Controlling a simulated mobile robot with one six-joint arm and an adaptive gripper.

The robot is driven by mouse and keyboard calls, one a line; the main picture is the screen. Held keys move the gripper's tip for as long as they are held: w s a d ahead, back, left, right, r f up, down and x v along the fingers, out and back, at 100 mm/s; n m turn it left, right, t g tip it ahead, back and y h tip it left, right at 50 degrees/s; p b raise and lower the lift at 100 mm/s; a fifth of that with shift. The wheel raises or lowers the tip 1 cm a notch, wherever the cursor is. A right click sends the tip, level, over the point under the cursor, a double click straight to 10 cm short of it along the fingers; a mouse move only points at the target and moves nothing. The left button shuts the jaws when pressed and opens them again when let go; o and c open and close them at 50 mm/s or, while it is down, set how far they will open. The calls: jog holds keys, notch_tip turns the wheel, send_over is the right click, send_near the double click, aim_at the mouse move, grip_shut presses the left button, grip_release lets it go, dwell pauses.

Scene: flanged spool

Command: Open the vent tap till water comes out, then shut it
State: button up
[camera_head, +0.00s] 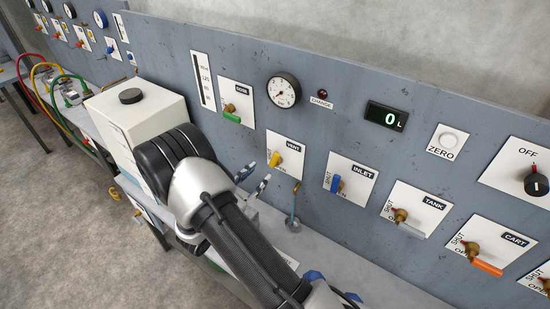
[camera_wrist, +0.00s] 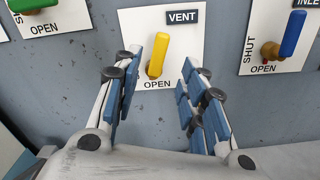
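The vent tap has a yellow handle (camera_wrist: 157,55) on a white plate marked VENT. In the wrist view the handle stands near upright, slightly tilted, with its lower end just above the word OPEN. The yellow handle also shows in the head view (camera_head: 275,159). My gripper (camera_wrist: 163,60) is open, with one blue-padded finger on each side of the handle in the picture and clear gaps to both. I cannot tell how far the tips are from the plate. Below the vent plate, a thin grey-blue vertical line (camera_head: 294,205) runs down to a small round base; I cannot tell whether it is pipe or water.
The blue inlet handle (camera_head: 336,183) is close on the right, and the green handle (camera_head: 232,117) is on the left. A gauge (camera_head: 284,90) and a display reading 0 L (camera_head: 386,116) sit above. A white box (camera_head: 140,115) stands left of my arm.

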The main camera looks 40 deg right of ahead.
aim_at(274, 160)
jog(key=x, duration=1)
jog(key=shift+w+d, duration=0.1)
jog(key=shift+d, duration=0.05)
grip_shut()
dwell(0.4)
